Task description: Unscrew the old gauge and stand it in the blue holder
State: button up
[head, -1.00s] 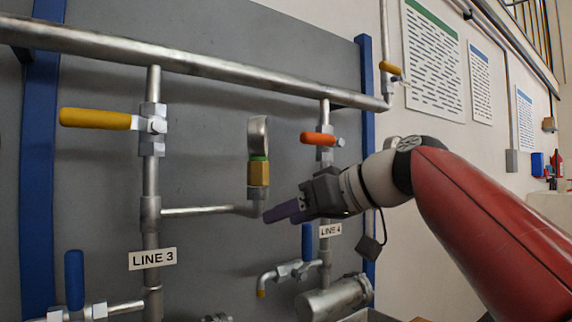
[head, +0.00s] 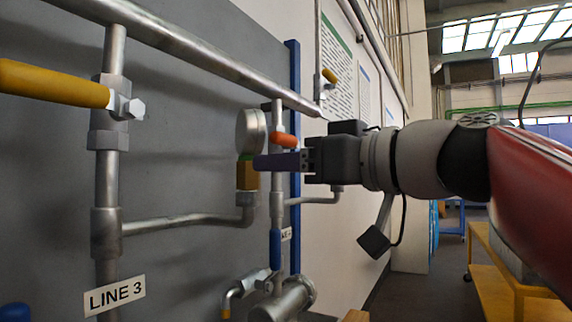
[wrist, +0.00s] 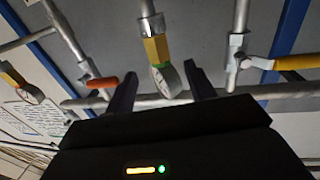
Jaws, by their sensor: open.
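The gauge (head: 250,131) has a round silver case, a green ring below it and a brass hex fitting (head: 247,177), standing upright on an elbow at the end of a side pipe. My gripper (head: 258,162) is level, its purple fingers pointing left with tips at the green ring and top of the brass fitting. In the wrist view the gauge (wrist: 167,80) shows between the two open fingers (wrist: 160,75), upside down, with its white dial partly visible. I cannot tell whether the fingers touch it. I see no blue holder.
An orange valve handle (head: 284,140) is on the pipe close behind my fingers. A yellow valve handle (head: 50,84) is at the left, above the LINE 3 label (head: 114,296). A second gauge (wrist: 30,94) shows in the wrist view. A yellow bench (head: 497,250) stands at the right.

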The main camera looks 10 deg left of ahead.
aim_at(250, 165)
jog(key=p+x, duration=0.1)
jog(key=x, duration=0.6)
jog(key=shift+w+a+p, duration=0.15)
jog(key=shift+a+p, duration=0.05)
jog(key=shift+p, duration=0.2)
jog(key=shift+c, duration=0.4)
grip_shut()
jog(key=shift+w+n+g+y, duration=0.15)
jog(key=shift+n+g+y, duration=0.5)
jog(key=shift+g, duration=0.45)
jog(key=n+g, duration=0.2)
jog(key=g, duration=0.1)
jog(key=n+g+y, duration=0.1)
jog(key=n+g, duration=0.2)
jog(key=g, duration=0.1)
jog(key=shift+w+d+f+g, duration=0.1)
jog(key=shift+w+g, duration=0.05)
jog(key=shift+g, duration=0.15)
jog(key=shift+n+g, duration=0.75)
jog(key=shift+g, duration=0.25)
jog(key=shift+s+n+g, duration=0.25)
jog(key=shift+n+g, duration=0.15)
jog(key=shift+g, duration=0.2)
jog(key=shift+o, duration=0.3)
grip_release()
